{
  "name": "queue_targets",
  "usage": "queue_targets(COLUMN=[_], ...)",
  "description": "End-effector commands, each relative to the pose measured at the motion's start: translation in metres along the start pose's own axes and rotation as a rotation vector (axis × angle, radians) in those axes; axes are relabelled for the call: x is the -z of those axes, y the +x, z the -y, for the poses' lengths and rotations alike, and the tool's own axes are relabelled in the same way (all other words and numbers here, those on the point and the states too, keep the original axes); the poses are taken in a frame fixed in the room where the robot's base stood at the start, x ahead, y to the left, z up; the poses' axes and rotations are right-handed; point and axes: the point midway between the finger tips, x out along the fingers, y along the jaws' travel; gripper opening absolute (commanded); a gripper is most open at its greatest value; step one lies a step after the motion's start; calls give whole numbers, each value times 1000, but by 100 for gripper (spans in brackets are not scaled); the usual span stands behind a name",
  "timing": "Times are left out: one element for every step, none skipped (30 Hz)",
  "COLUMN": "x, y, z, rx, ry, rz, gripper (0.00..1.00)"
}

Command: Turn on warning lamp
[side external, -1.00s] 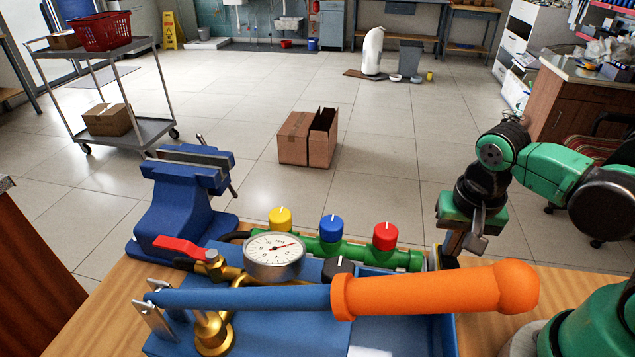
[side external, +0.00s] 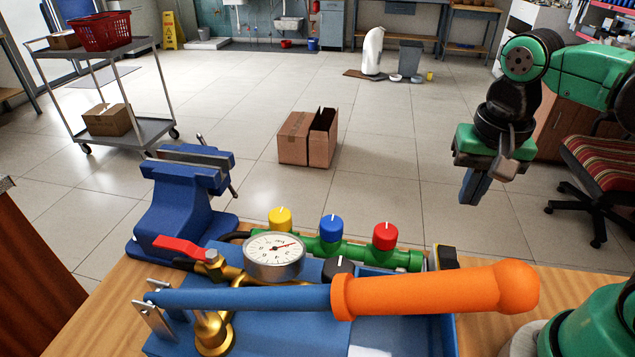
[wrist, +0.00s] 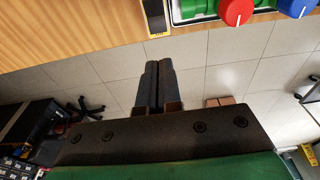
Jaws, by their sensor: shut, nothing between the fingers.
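I cannot make out a clear warning lamp in either view. A small black and yellow device (side external: 446,257) stands at the bench's right end, beside the green pipe. It also shows at the top of the wrist view (wrist: 156,14); I cannot tell whether it is a lamp or a switch. My gripper (side external: 470,198) hangs above and to the right of this device, clear of it. Its fingers (wrist: 152,66) are together and empty, pointing down. A black knob (side external: 338,266) with a white mark sits near the gauge.
The green pipe (side external: 357,252) carries yellow (side external: 281,219), blue (side external: 331,228) and red (side external: 385,236) knobs. A pressure gauge (side external: 274,256), a red-handled valve (side external: 180,248) and a blue vise (side external: 185,196) stand left. A long orange handle (side external: 430,291) crosses the bench front. Air around my gripper is free.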

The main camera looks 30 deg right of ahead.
Motion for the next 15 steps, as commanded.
queue_targets(x=[2,4,5,6,7,9,10,10,11,12,12,12,13,13,13], y=[-9,-14,-21,-25,-29,-35,-38,-41,-44,-47,-48,-50,-51,-51,-52], z=[0,0,0,0,0,0,0,0,0,0,0,0,0,0,0], rx=[0,0,0,0,0,0,0,0,0,0,0,0,0,0,0], ry=[1,1,2,2,2,2,1,1,1,1,0,0,0,0,0], rz=[0,0,0,0,0,0,0,0,0,0,0,0,0,0,0], gripper=[0,0,0,0,0,0,0,0,0,0,0,0,0,0,0])
